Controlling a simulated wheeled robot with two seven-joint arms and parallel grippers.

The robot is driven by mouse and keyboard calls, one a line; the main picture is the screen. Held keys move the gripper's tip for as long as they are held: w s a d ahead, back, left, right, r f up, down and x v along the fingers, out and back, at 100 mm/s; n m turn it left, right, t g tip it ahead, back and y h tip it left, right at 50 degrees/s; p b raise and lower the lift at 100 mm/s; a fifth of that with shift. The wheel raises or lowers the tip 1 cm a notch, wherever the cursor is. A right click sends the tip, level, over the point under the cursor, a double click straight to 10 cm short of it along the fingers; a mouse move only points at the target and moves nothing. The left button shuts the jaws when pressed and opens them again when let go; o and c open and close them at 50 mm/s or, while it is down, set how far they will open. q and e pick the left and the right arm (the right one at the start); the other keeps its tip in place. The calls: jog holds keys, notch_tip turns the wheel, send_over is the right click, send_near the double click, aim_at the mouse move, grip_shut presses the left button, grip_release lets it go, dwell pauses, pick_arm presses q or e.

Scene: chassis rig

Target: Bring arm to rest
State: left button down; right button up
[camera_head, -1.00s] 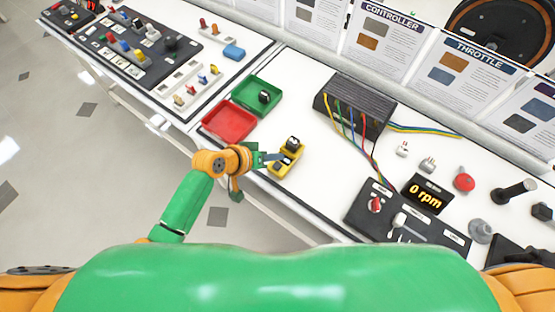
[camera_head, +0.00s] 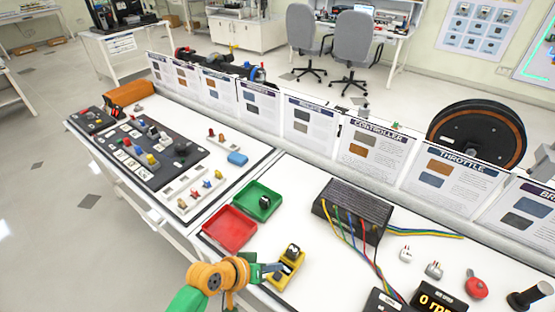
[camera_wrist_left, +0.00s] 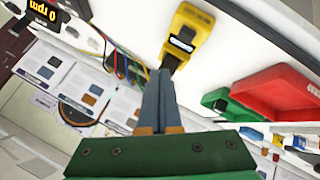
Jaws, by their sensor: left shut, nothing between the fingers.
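My left gripper (camera_head: 272,268) reaches in from the bottom of the head view, low over the front of the white table, its fingers beside a yellow holder (camera_head: 287,270) with a black piece in it. In the left wrist view the fingers (camera_wrist_left: 158,85) lie together with nothing between them, and their tips point at the yellow holder (camera_wrist_left: 190,30). I cannot tell whether the tips touch it. My right gripper is not in view.
A red tray (camera_head: 229,229) and a green tray (camera_head: 258,200) holding a small black piece stand left of the holder. A black controller box (camera_head: 352,210) with coloured wires sits to the right. Upright info cards (camera_head: 372,153) line the back edge.

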pick_arm(q)
jog(key=s+a+r+g+y, duration=0.15)
jog(key=s+a+y, duration=0.55)
jog(key=s+a, duration=0.9)
jog(key=s+f+g+b, duration=0.2)
jog(key=s+f, duration=0.1)
jog(key=f, duration=1.7)
jog(key=s+a+f, duration=0.1)
jog(key=s+f, duration=0.8)
jog(key=s, duration=0.2)
jog(key=shift+s+a+g, duration=0.15)
jog(key=shift+a+g, duration=0.2)
jog(key=shift+a, duration=0.05)
